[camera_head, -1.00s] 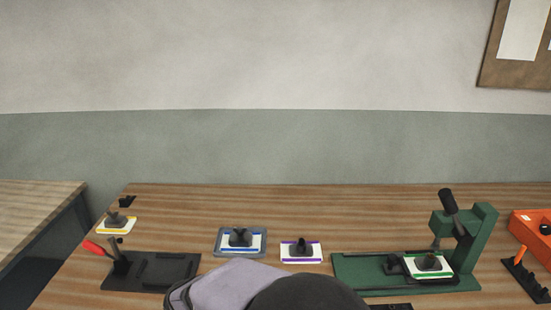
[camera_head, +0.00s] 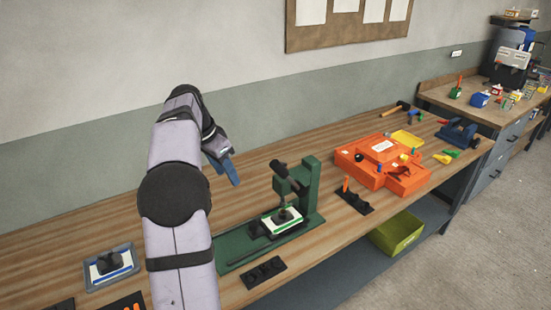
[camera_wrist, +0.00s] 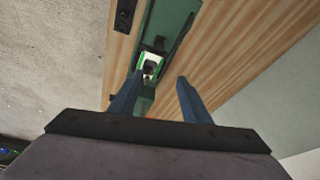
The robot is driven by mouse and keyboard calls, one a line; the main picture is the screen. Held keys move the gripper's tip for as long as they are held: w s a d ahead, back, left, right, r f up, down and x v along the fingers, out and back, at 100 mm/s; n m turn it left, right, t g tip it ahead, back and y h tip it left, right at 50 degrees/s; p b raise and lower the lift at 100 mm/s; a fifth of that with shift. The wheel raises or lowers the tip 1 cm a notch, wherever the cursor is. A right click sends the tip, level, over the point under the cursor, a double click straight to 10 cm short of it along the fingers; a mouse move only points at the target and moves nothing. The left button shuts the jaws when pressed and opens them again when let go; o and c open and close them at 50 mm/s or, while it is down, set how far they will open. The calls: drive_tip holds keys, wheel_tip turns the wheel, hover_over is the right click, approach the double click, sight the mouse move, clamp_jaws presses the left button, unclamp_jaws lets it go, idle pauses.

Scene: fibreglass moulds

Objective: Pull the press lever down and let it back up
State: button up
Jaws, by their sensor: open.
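The green press (camera_head: 309,185) stands on the wooden bench in the head view, with a long green base plate. Its lever, with a dark grip (camera_head: 280,167), sticks up and to the left from the press head. A green-edged white mould plate with a dark knob (camera_head: 284,221) lies on the base under the head. My gripper (camera_head: 232,171) is up and left of the press, apart from the lever. In the wrist view my gripper (camera_wrist: 155,88) has its two blue fingers spread and empty. The press (camera_wrist: 147,90) shows beyond and between them, partly hidden by the left finger.
Another black holder (camera_head: 264,270) lies in front of the base. A blue-framed mould plate (camera_head: 110,266) is at the left. The bench behind the press looks clear.

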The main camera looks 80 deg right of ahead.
sight(278, 168)
drive_tip(key=s+d+r+m, duration=0.1)
drive_tip(key=s+d, duration=0.1)
drive_tip(key=s, duration=0.2)
drive_tip(key=s+d+r+m, duration=0.1)
drive_tip(key=s+r+m, duration=0.1)
drive_tip(key=s, duration=0.1)
drive_tip(key=s+d+r+m+g+p, duration=0.1)
drive_tip(key=s+d+m, duration=0.1)
drive_tip(key=s, duration=0.2)
drive_tip(key=shift+s+d+r, duration=0.2)
drive_tip(key=shift+s+d, duration=0.1)
drive_tip(key=shift+s, duration=0.05)
drive_tip(key=shift+p+x, duration=1.2)
drive_tip(key=shift+x, duration=2.45)
clamp_jaws()
